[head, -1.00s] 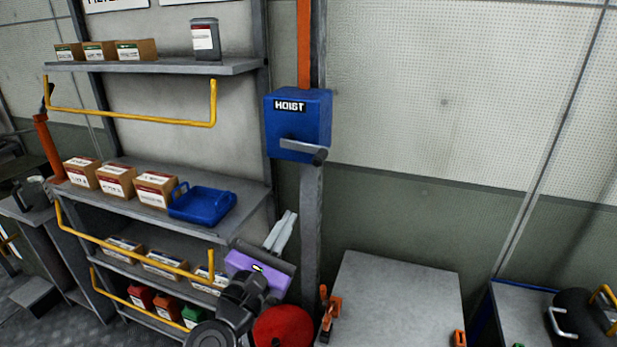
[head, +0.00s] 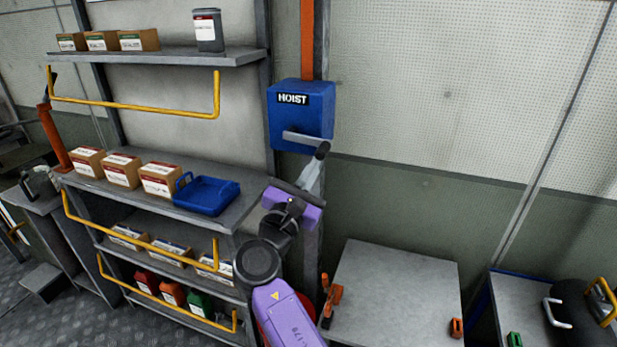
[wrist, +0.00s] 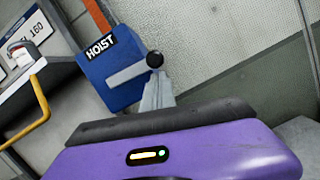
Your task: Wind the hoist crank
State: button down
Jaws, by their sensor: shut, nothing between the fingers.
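The blue hoist box (head: 300,117) is fixed on a grey post under an orange upright in the head view. Its grey crank arm (head: 302,139) points to the right and ends in a dark round handle (head: 322,150). My gripper (head: 318,164) reaches up from below, its shut fingers just under the handle. In the wrist view the box (wrist: 112,62), crank arm (wrist: 130,73) and dark knob (wrist: 155,59) lie ahead. The pale fingertips (wrist: 158,80) are right below the knob there. Whether they touch it I cannot tell.
A shelf unit (head: 205,60) with yellow rails, boxes and a blue tray (head: 207,196) stands left of the post. A grey-topped table (head: 390,290) with an orange clamp (head: 331,298) is at the lower right. The wall right of the hoist is clear.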

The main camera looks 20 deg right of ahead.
jog(key=shift+r+p, duration=0.35)
jog(key=shift+d+r+n+p, duration=0.1)
jog(key=shift+r+n+p, duration=0.05)
jog(key=shift+n+p, duration=0.35)
jog(key=shift+s+r+p, duration=0.1)
jog(key=shift+r+p, duration=0.1)
jog(key=shift+p, duration=0.1)
